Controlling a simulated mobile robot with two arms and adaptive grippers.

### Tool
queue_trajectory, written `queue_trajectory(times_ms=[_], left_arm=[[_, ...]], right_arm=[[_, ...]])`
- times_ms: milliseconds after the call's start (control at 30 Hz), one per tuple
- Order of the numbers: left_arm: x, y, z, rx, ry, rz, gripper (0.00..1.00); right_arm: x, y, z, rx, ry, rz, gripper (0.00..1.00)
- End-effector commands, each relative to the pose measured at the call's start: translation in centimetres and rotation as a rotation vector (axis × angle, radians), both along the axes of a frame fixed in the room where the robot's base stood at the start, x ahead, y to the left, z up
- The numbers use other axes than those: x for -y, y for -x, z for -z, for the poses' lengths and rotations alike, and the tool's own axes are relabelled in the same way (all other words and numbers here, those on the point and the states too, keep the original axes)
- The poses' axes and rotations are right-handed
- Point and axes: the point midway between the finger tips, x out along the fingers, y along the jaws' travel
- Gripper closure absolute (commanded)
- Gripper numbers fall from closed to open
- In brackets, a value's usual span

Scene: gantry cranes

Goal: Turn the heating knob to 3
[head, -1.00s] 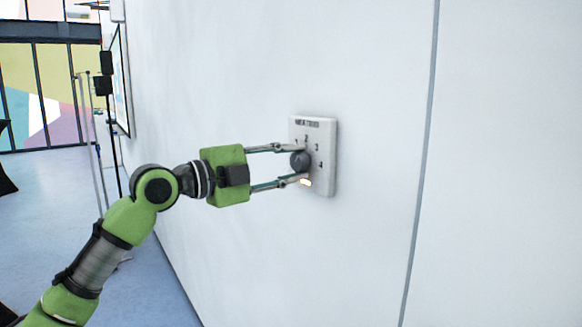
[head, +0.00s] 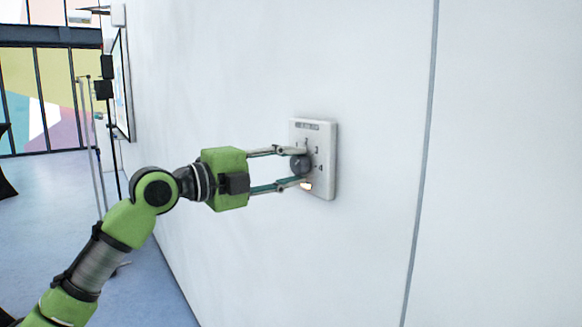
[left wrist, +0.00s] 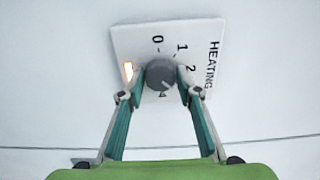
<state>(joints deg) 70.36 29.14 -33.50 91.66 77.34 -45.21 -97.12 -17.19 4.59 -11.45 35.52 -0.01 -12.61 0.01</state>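The heating knob (head: 300,164) is a round dark grey dial on a white wall panel (head: 325,181). In the left wrist view the knob (left wrist: 160,73) sits between my fingertips, and the panel (left wrist: 125,42) reads HEATING with 0, 1 and 2 visible. In the head view 2, 3 and 4 show around the dial. My left gripper (head: 301,165) reaches the panel from the left, one finger above and one below the knob. It looks shut on the knob's sides, though contact is hard to see. My right gripper is out of view.
A small lit orange-white light (head: 306,186) is on the panel by the lower fingertip. The white wall (head: 500,160) is otherwise bare, with a vertical grey seam (head: 424,150) right of the panel. Thin stands (head: 95,150) are at the far left, on blue floor.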

Motion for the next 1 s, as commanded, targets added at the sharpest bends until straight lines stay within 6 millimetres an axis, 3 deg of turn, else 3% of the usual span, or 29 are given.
queue_trajectory(times_ms=[467,1000], left_arm=[[-0.5,0.3,0.0,-0.001,0.002,-0.001,0.54],[-8.3,6.5,0.2,-0.003,0.000,-0.003,0.54]], right_arm=[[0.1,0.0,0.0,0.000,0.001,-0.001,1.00],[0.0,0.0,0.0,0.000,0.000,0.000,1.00]])
